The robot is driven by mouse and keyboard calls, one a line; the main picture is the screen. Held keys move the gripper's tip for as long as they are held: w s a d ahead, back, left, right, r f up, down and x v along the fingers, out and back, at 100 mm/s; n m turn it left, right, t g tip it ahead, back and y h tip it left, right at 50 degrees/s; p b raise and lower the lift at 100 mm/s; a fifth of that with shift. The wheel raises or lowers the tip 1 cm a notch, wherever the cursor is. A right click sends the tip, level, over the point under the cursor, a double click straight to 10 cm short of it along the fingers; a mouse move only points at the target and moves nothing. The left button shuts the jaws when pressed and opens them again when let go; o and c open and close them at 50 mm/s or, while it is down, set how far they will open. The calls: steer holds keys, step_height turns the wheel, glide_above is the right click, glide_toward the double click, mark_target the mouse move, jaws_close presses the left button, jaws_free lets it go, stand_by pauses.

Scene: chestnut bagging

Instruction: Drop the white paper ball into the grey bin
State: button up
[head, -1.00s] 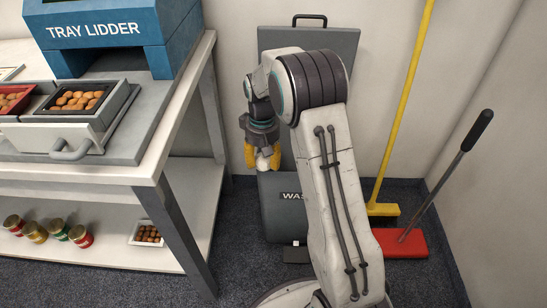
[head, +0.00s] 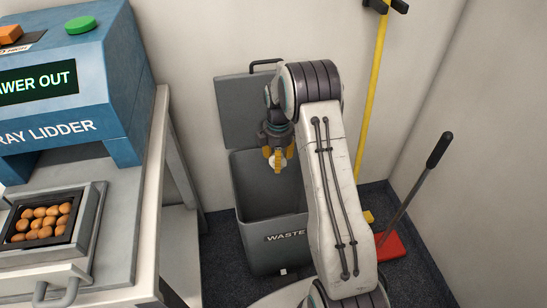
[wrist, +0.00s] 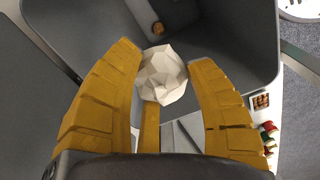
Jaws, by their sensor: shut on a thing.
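My gripper (head: 277,158) is shut on the white paper ball (head: 279,163), and in the head view both appear over the mouth of the grey bin. In the wrist view the faceted ball (wrist: 162,75) sits between the yellow fingertips. The grey bin (head: 258,256), marked "WASTE", stands on the floor with its lid (head: 238,112) raised against the wall. Its dark inside shows below the ball in the wrist view, with grey walls (wrist: 235,50) around it. My arm hides the bin's right side in the head view.
A small brown thing (wrist: 158,28) lies inside the bin. A blue tray lidder (head: 60,90) with a tray of chestnuts stands on the bench (head: 152,215) at left.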

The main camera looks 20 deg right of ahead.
steer(key=shift+w+d+n, duration=0.15)
steer(key=shift+d+n, duration=0.25)
steer(key=shift+n, duration=0.4)
steer(key=shift+f, duration=0.15)
step_height(320, 180, down, 6)
steer(key=b, duration=0.3)
steer(key=shift+b, duration=0.4)
steer(key=shift+r, duration=0.2)
steer(key=o, duration=0.8)
steer(key=shift+o, duration=0.2)
steer(key=shift+r, duration=0.1)
step_height(320, 180, up, 12)
steer(key=shift+f, duration=0.1)
